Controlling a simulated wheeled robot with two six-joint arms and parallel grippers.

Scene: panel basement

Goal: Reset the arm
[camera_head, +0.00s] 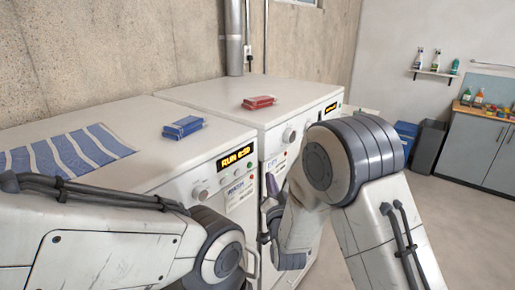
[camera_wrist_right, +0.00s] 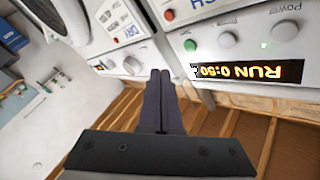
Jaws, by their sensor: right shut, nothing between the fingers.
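My right arm reaches in from the right in the head view and bends down in front of the machines. Its gripper (camera_head: 272,186) shows as small dark fingers in front of the control panels. In the right wrist view the two dark fingers of the right gripper (camera_wrist_right: 160,76) lie side by side, shut with nothing between them. My left arm crosses the lower left of the head view, and its gripper is not visible.
Two white machines (camera_head: 130,110) stand against the concrete wall. The near one's lit display (camera_head: 235,156) reads RUN. A grey cabinet (camera_head: 472,150) and open floor are to the right.

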